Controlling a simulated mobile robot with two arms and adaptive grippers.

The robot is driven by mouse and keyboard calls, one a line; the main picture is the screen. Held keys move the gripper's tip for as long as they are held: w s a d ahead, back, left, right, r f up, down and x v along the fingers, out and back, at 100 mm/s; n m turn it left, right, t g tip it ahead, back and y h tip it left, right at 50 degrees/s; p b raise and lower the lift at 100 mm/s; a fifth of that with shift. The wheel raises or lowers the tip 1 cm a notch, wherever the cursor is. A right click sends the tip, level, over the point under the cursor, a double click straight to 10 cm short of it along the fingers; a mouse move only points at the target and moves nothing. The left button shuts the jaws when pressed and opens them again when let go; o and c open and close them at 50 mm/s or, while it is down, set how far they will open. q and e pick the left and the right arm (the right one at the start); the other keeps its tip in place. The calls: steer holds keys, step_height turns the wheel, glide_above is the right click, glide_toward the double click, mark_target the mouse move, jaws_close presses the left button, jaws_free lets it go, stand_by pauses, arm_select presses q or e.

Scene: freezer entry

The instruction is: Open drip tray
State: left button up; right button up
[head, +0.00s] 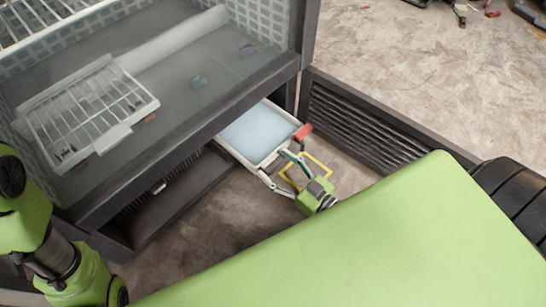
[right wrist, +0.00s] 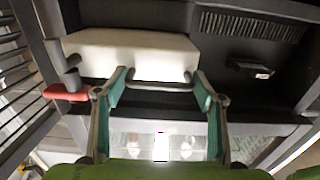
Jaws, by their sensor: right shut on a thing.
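The drip tray (head: 232,150) is a white, shallow drawer holding pale blue liquid. It sticks out from the opening low in the cabinet. Its pale front (right wrist: 130,52) fills the upper middle of the right wrist view. My right gripper (head: 279,167) is at the tray's front edge.
A red piece (head: 303,131) is beside the tray's front right corner. A dark louvred panel (head: 365,128) lies to the right of the tray. Inside the freezer a wire rack (head: 88,110) lies on the grey floor. A yellow square outline (head: 322,163) is on the ground by the gripper.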

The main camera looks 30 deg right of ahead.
steer(key=o, duration=1.6)
steer(key=shift+c, duration=0.2)
steer(key=v, duration=1.2)
